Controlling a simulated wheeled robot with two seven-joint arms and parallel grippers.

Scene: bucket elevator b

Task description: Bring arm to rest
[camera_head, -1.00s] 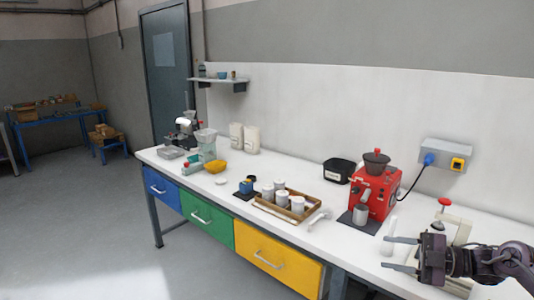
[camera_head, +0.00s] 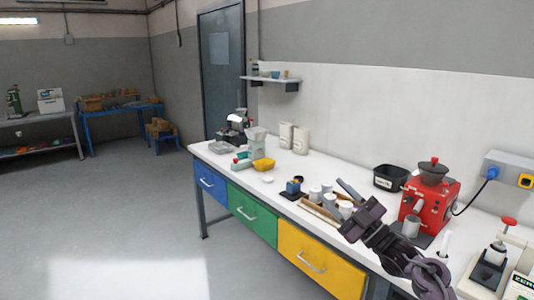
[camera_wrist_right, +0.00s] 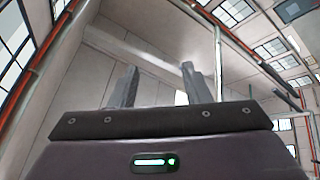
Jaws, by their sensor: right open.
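My right gripper (camera_head: 341,199) is open and empty. In the head view it is raised in front of the bench, and its fingers point up and left. It hides part of the wooden tray (camera_head: 318,210) and some of the white cups (camera_head: 315,194) there. In the right wrist view the two fingers (camera_wrist_right: 158,86) stand apart with nothing between them, and behind them are the walls, ceiling and windows of the room. My left gripper is not in view.
The white bench (camera_head: 222,158) has blue, green and yellow drawers. A red grinder (camera_head: 428,206) with a metal cup (camera_head: 411,226) stands behind my right arm. The floor at left is clear.

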